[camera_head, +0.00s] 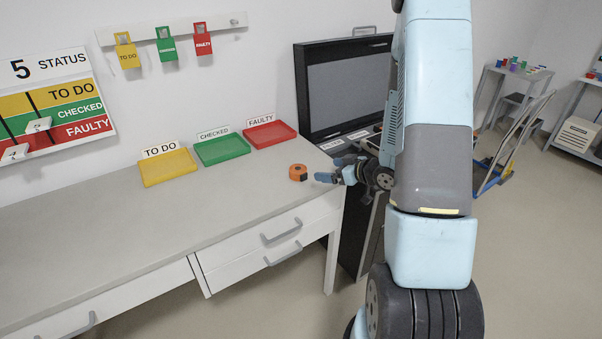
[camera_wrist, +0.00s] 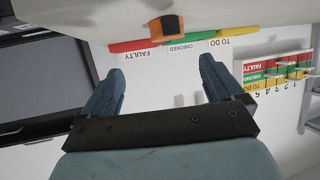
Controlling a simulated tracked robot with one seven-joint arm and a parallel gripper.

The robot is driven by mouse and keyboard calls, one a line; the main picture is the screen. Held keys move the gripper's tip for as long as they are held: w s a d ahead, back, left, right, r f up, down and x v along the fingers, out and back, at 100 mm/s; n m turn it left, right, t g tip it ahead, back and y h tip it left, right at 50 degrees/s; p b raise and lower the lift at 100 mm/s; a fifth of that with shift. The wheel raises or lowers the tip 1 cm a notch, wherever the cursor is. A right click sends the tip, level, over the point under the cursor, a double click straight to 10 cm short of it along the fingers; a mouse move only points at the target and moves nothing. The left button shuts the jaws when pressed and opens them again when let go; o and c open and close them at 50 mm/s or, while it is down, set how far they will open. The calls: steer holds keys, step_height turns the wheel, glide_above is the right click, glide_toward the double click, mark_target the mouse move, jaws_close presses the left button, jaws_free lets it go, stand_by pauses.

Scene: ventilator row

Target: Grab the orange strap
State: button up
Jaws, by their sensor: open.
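The orange strap (camera_head: 298,172) is a small rolled-up coil with a dark centre. It sits on the white table near its right end, in front of the red tray. It also shows in the wrist view (camera_wrist: 166,28), top centre, beyond my fingertips and roughly between them, with the picture upside down. My gripper (camera_head: 335,170) is at the table's right end, its fingers pointing left toward the strap, with a small gap between. In the wrist view my gripper (camera_wrist: 161,82) is open, with nothing between its blue fingers.
Yellow (camera_head: 168,166), green (camera_head: 222,149) and red (camera_head: 270,134) trays line the back of the table (camera_head: 130,235). A dark case with a grey panel (camera_head: 348,92) stands just right of the table, beside my arm. The table is bare left of the strap.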

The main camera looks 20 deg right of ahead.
mark_target(303, 170)
steer(key=x, duration=0.8)
steer(key=shift+w+a+f, duration=0.1)
steer(key=shift+a+f, duration=0.1)
steer(key=shift+a, duration=0.15)
steer(key=x, duration=0.4)
steer(key=shift+a, duration=0.4)
steer(key=shift+w+a+f, duration=0.2)
steer(key=shift+w, duration=0.05)
steer(key=shift+c, duration=0.3)
steer(key=c, duration=1)
